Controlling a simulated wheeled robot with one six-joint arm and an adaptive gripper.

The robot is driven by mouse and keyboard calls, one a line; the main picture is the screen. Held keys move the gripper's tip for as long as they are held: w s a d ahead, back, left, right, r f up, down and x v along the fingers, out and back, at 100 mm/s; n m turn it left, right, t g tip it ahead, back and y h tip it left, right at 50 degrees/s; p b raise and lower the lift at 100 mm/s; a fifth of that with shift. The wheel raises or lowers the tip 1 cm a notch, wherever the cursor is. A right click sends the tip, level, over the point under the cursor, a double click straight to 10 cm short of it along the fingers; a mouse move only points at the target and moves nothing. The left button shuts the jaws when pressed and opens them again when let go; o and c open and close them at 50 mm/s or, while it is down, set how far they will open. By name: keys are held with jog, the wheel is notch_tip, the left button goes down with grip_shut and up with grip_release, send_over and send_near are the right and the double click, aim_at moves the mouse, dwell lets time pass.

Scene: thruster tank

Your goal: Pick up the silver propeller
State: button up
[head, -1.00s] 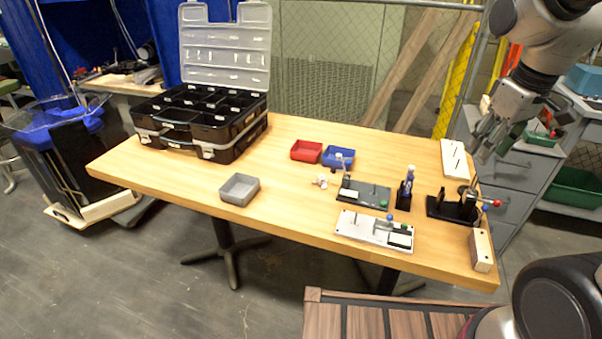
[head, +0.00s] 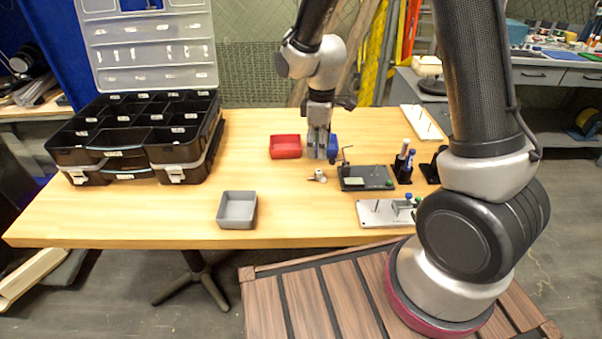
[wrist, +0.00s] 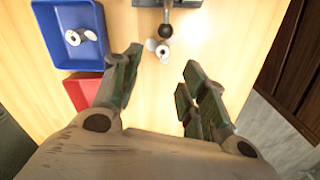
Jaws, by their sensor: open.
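A small silver-white propeller (wrist: 157,48) lies on the wooden table, just beyond the gap between my fingertips in the wrist view. It also shows in the head view (head: 317,176), in front of my gripper (head: 319,152). In the wrist view my gripper (wrist: 163,68) is open and empty, its green-grey fingers spread apart. A second whitish propeller (wrist: 82,37) lies inside the blue bin (wrist: 98,20). I cannot tell the two propellers' shades apart clearly. In the head view my gripper partly covers the blue bin (head: 333,146).
A red bin (head: 286,147) stands beside the blue bin. A dark fixture (head: 366,178) with a ball-topped lever (wrist: 165,31) is close to the propeller. A grey bin (head: 237,210), a white fixture plate (head: 375,222) and a black organizer case (head: 140,135) are also on the table.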

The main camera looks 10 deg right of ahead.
aim_at(318, 179)
jog(key=f, duration=0.8)
jog(key=shift+s+d+f, duration=0.1)
jog(key=shift+s+f, duration=0.1)
jog(key=shift+f, duration=0.05)
grip_shut()
